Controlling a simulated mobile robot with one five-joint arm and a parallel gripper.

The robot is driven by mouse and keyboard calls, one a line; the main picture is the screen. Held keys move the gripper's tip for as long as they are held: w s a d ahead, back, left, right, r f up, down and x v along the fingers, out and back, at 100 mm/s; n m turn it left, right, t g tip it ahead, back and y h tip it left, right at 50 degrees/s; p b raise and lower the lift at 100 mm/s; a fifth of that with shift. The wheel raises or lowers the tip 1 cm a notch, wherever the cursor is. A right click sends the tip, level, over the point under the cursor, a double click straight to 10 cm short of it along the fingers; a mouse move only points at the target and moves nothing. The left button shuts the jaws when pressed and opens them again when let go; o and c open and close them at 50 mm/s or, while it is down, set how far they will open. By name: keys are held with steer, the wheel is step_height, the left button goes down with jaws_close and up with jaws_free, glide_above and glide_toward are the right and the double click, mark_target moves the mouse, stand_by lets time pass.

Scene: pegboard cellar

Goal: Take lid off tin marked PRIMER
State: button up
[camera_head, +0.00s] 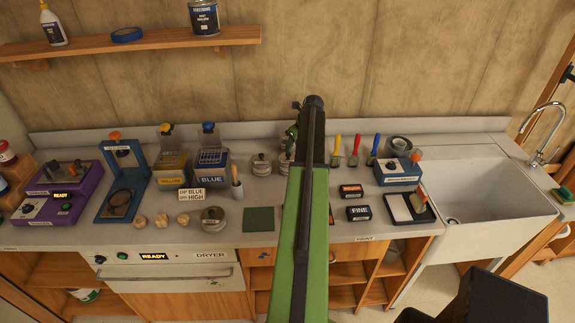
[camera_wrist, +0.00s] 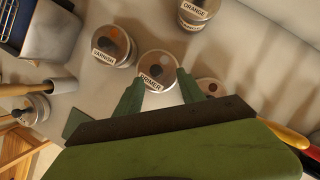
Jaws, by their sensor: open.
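In the head view my arm hides most of this area, and the PRIMER label cannot be read there.
A tin marked VARNISH (camera_wrist: 113,46) stands close at the left, and one marked ORANGE (camera_wrist: 198,10) stands behind. Another tin (camera_wrist: 211,87) is partly hidden by the right finger. A blue box (camera_head: 211,166) stands left on the counter; a sink (camera_head: 485,195) lies at the right.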

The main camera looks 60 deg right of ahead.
mark_target(288, 156)
steer(key=b+x, duration=0.5)
steer(key=shift+a+f, duration=0.2)
steer(key=shift+a, duration=0.2)
steer(key=shift+r, duration=0.2)
jaws_close()
